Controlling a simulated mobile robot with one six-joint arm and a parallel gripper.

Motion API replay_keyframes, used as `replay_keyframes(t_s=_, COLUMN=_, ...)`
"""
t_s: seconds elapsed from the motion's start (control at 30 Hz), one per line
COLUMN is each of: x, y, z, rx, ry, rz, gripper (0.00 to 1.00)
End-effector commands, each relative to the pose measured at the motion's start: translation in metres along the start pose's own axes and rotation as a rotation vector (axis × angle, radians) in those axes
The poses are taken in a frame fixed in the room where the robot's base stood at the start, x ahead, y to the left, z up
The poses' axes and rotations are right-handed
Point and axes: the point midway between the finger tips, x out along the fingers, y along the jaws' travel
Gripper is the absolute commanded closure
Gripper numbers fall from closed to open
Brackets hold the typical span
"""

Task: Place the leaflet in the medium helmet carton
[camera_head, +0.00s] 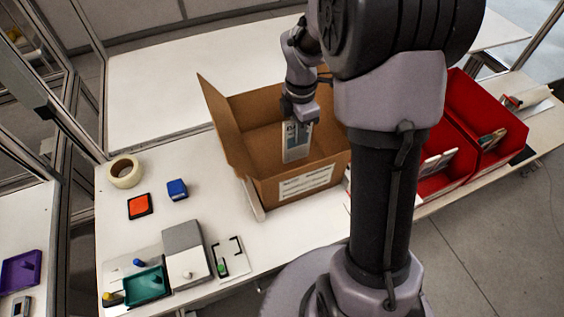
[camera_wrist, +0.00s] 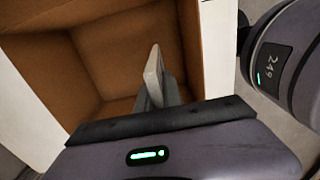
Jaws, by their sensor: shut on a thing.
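The carton (camera_head: 238,166) is an open brown cardboard box with raised flaps and a white label on its front, in the middle of the table. Its inside wall (camera_wrist: 118,55) also fills much of the wrist view. My gripper (camera_head: 298,122) is shut on the leaflet (camera_head: 297,145), a flat white and grey-blue sheet. The leaflet hangs upright below the jaws, over or inside the carton's opening. In the wrist view the leaflet (camera_wrist: 154,72) shows edge-on beyond the gripper (camera_wrist: 158,98). I cannot tell whether it touches the carton floor.
Red bins (camera_head: 488,118) with items stand right of the carton, partly behind my arm. A tape roll (camera_head: 126,172), orange pad (camera_head: 140,206), blue block (camera_head: 177,189), grey box (camera_head: 186,262) and teal tray (camera_head: 146,285) lie to its left. The white surface behind (camera_head: 170,95) is clear.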

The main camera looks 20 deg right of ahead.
Motion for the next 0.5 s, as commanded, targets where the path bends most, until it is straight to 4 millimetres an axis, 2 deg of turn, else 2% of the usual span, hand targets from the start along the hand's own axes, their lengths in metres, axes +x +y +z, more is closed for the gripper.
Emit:
replay_keyframes(t_s=0.03, x=0.013, y=0.0, z=0.0, rx=0.0, ry=0.0, rz=-0.001, gripper=1.0)
replay_keyframes(t_s=0.17, x=0.029, y=-0.001, z=0.0, rx=0.001, ry=0.001, rz=-0.002, gripper=1.0)
replay_keyframes(t_s=0.5, x=0.102, y=-0.001, z=-0.001, rx=0.002, ry=0.001, rz=-0.003, gripper=1.0)
